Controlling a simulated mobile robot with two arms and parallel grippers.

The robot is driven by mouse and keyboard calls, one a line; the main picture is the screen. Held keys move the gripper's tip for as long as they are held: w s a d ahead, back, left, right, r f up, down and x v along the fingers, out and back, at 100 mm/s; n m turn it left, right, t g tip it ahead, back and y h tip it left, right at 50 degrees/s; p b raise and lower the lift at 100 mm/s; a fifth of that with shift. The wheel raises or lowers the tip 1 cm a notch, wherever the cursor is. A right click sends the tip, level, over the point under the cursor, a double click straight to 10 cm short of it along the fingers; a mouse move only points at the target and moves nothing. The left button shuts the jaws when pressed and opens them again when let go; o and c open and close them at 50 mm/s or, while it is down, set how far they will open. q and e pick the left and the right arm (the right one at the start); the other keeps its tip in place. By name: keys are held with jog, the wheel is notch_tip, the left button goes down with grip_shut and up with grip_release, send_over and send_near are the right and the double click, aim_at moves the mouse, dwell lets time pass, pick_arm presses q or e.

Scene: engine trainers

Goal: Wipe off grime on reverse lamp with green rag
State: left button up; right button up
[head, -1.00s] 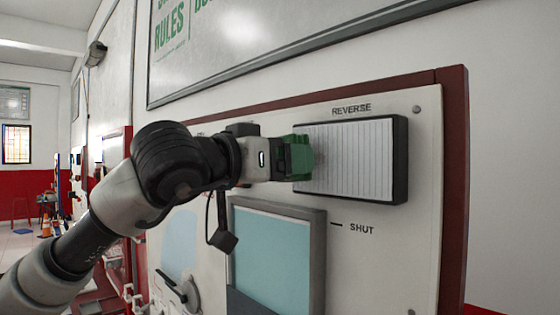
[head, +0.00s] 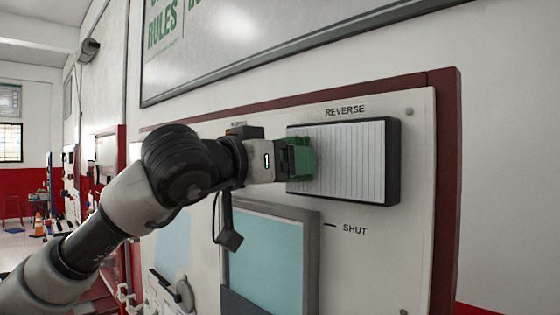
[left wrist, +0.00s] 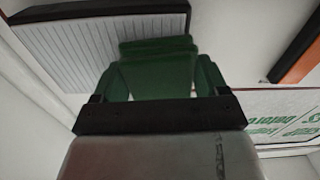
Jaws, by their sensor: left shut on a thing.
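The reverse lamp (head: 352,160) is a white ribbed panel in a black frame under the word REVERSE. In the left wrist view the lamp (left wrist: 75,52) fills the upper left. My left gripper (head: 298,159) is shut on the green rag (head: 304,158) at the lamp's left end. In the left wrist view the rag (left wrist: 160,70) sits between the fingers of my left gripper (left wrist: 160,82) and overlaps the lamp's edge; I cannot tell if it touches. No grime shows clearly on the visible lamp face; the part behind the rag is hidden. My right gripper is not in view.
The lamp is mounted on a white board with a red-brown frame (head: 447,190). A blue-green window in a grey frame (head: 312,255) is below it, beside the word SHUT. A dark lever (head: 183,292) is at lower left. A whiteboard (head: 290,45) hangs above.

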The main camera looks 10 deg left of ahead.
aim_at(319, 162)
pick_arm(q)
jog(key=shift+w+d, duration=0.25)
jog(key=shift+s+d+f+b, duration=0.1)
jog(key=shift+s+d+b, duration=0.25)
jog(key=shift+d, duration=0.2)
jog(key=shift+s+d+b, duration=0.35)
jog(key=shift+s+d, duration=0.45)
jog(key=shift+d, duration=0.35)
jog(key=shift+w+a+r+p, duration=0.1)
jog(key=shift+w+a+p, duration=0.15)
jog(key=shift+w+a, duration=0.35)
jog(key=shift+w+a+r+p, duration=0.1)
jog(key=shift+w+a+p, duration=0.2)
jog(key=shift+a, duration=0.45)
jog(key=shift+w+a+f, duration=0.1)
jog(key=shift+w+a, duration=0.2)
jog(key=shift+a, duration=0.1)
jog(key=shift+s, duration=0.1)
